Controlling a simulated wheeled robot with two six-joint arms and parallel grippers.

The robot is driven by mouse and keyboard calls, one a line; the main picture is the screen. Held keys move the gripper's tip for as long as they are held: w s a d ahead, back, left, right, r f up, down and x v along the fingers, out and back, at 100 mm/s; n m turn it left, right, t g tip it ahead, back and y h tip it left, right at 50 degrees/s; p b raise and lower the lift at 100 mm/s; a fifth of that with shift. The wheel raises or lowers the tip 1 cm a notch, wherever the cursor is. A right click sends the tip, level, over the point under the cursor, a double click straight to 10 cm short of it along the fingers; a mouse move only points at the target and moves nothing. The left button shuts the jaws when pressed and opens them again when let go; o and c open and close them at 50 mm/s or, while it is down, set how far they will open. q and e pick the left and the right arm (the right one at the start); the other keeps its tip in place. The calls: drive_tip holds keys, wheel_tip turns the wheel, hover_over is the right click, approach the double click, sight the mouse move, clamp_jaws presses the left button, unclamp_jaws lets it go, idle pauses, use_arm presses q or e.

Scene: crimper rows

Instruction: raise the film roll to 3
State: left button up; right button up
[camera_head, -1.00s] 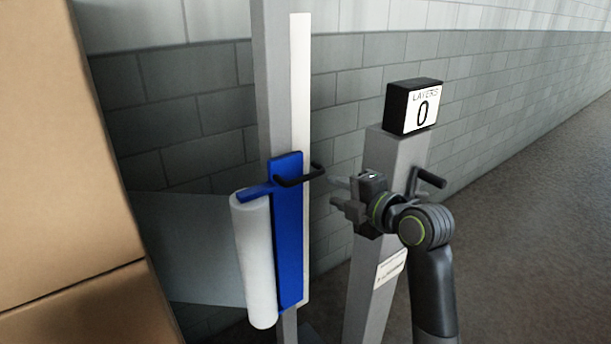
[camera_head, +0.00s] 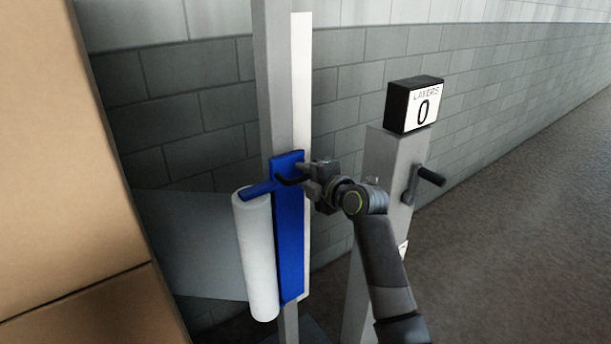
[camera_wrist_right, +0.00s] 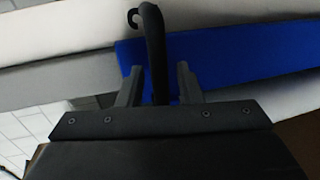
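The white film roll (camera_head: 258,258) hangs upright from a blue carriage (camera_head: 289,250) on a grey mast (camera_head: 272,80). A black bent handle (camera_head: 290,180) sticks out near the carriage's top. My right gripper (camera_head: 306,178) is at this handle. In the right wrist view the black handle (camera_wrist_right: 153,40) runs between the two spread fingers of my right gripper (camera_wrist_right: 157,78), with gaps on both sides, in front of the blue carriage (camera_wrist_right: 230,55). A pale strip (camera_head: 301,80) runs along the mast; I see no readable marks on it. My left gripper is not in view.
A grey post (camera_head: 385,220) stands right of the mast, with a crank handle (camera_head: 428,176) and a black "LAYERS 0" display (camera_head: 415,104). Film (camera_head: 190,245) stretches left from the roll behind brown boxes (camera_head: 70,150). Open floor (camera_head: 520,230) lies to the right.

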clamp_jaws()
idle(0.3)
wheel_tip(320, 180, up, 46)
drive_tip(key=p, duration=1.5)
drive_tip(key=shift+f+p, duration=0.2)
drive_tip(key=shift+p, duration=0.1)
drive_tip(key=shift+r, duration=0.1)
unclamp_jaws()
drive_tip(key=shift+w, duration=0.1)
